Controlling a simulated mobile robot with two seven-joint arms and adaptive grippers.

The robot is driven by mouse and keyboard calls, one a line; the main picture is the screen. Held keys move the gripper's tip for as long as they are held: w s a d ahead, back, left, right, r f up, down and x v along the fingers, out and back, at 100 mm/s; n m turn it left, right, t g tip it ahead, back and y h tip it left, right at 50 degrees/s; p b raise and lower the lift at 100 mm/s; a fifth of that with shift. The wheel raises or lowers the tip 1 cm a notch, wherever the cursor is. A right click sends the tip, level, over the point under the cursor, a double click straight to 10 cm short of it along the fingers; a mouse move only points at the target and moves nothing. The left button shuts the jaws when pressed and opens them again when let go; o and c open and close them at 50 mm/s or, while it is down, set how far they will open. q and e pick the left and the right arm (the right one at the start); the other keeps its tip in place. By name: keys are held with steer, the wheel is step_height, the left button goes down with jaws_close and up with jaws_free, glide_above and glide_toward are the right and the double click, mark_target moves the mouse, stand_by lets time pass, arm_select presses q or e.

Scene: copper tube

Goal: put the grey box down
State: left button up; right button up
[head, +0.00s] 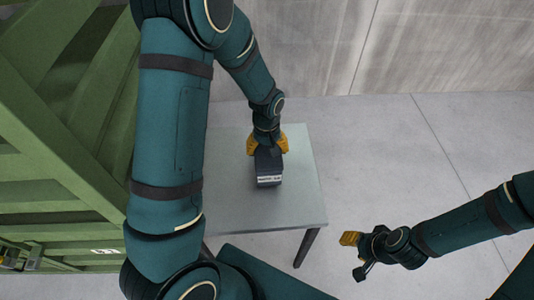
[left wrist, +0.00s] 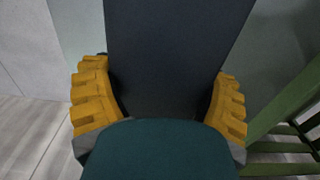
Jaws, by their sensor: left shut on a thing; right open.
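The grey box (head: 268,168) is dark, with a white label on its near side. It is over the pale table (head: 305,200) in the head view; I cannot tell whether it touches the top. My left gripper (head: 267,145) is shut on the box from its far end, with yellow fingers at both sides. In the left wrist view the box (left wrist: 175,55) fills the middle between the yellow fingers (left wrist: 160,105). My right gripper (head: 352,256) is open and empty, off the table to the lower right.
A green slatted structure (head: 60,130) stands to the left, close to the table. The tabletop is bare around the box. A grey wall (head: 315,50) is behind, and open floor (head: 400,150) lies to the right.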

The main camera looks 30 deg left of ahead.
arm_select(q)
step_height(320, 180, down, 2)
steer(key=shift+w+f, duration=0.1)
steer(key=shift+f, duration=0.05)
steer(key=o, duration=1.2)
steer(key=shift+c, duration=0.2)
step_height(320, 180, up, 12)
steer(key=p, duration=0.2)
steer(key=shift+p, duration=0.35)
